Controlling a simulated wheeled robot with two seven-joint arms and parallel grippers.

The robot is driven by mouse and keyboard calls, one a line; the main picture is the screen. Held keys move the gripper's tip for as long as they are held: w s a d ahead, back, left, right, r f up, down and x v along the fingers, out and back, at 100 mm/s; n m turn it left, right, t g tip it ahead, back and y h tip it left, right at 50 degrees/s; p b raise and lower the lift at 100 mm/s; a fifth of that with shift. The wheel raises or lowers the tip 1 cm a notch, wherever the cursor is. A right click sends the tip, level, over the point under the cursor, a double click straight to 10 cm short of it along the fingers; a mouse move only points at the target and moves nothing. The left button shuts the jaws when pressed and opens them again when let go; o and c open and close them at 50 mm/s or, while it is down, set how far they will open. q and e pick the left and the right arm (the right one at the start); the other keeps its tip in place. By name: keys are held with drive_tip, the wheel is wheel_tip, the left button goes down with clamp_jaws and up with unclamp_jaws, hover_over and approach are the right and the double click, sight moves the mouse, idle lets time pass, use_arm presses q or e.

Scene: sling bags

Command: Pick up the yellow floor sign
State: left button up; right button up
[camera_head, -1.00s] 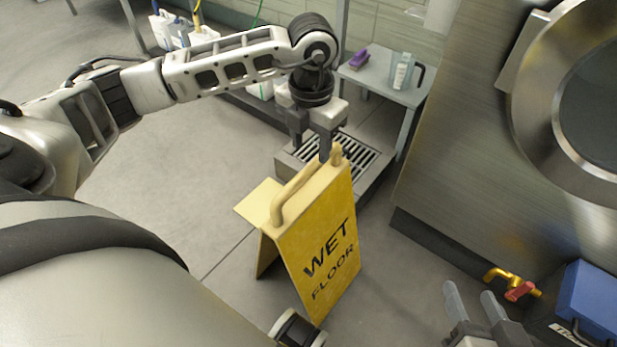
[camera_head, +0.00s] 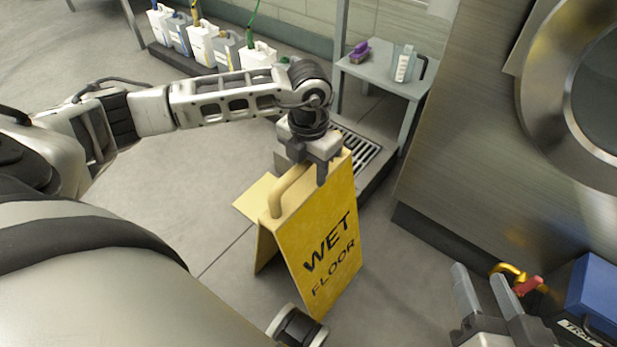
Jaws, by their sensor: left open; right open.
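The yellow floor sign (camera_head: 318,240) stands upright on the grey floor in the middle of the view, its front panel reading WET FLOOR. A raised handle (camera_head: 290,190) runs along its top. My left gripper (camera_head: 312,175) is open and points down at the far end of the handle, with one finger in front of the sign's upper edge. The gripper hides that end of the handle, and I cannot tell whether the fingers touch it. My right gripper (camera_head: 488,290) is open and empty at the lower right, apart from the sign.
A floor drain grate (camera_head: 362,155) lies behind the sign. A small grey table (camera_head: 385,78) holds a purple brush (camera_head: 359,52) and a clear jug (camera_head: 404,65). Several jugs line the back wall. A large steel machine (camera_head: 470,130) stands right, with a blue box (camera_head: 597,290) near my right gripper.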

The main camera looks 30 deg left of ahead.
use_arm(q)
clamp_jaws()
drive_tip(key=shift+r, duration=0.15)
idle(1.1)
